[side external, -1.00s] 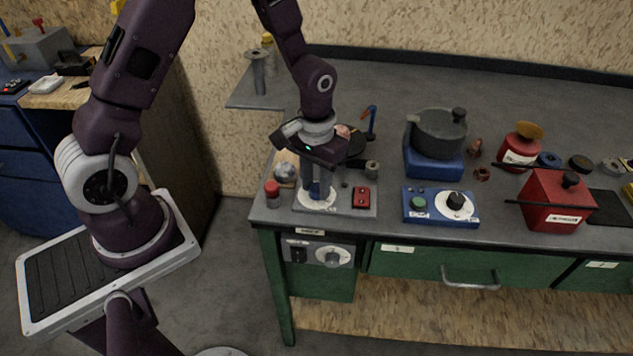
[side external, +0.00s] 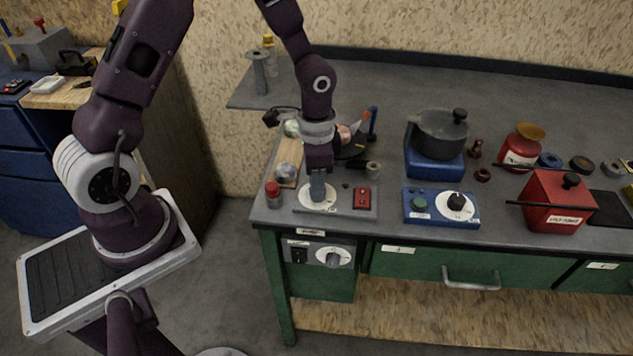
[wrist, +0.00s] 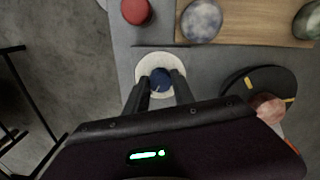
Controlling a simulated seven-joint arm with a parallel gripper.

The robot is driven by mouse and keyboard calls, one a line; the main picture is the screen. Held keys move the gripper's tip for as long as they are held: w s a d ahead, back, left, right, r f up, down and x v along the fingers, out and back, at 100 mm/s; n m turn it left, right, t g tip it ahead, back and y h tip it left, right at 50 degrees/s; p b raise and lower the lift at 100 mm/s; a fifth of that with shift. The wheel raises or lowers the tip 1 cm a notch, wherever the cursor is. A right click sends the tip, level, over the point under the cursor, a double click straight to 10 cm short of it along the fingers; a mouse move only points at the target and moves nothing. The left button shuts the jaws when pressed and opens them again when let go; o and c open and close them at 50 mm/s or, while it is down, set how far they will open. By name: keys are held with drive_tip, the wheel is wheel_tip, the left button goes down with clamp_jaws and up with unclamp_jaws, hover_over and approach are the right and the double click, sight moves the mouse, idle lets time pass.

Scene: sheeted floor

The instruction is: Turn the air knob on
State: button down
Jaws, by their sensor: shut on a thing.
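The dial also shows in the side view (side external: 310,202), on a grey panel on the bench's front left. My gripper (side external: 318,190) points straight down over the dial. In the wrist view its two dark fingers (wrist: 160,86) are on either side of the knob, shut on it. The fingers hide most of the knob in the side view. I cannot read any air label on it.
A red button (side external: 272,188) stands left of the dial and a red switch block (side external: 361,197) right of it. A wooden board (wrist: 255,20) with round stones lies behind. A blue box with a dial (side external: 441,206) stands further right.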

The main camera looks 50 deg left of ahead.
drive_tip(key=shift+m, duration=0.5)
drive_tip(key=c, duration=1.1)
unclamp_jaws()
drive_tip(key=shift+o, duration=0.2)
wheel_tip(320, 180, up, 7)
drive_tip(key=shift+r, duration=0.1)
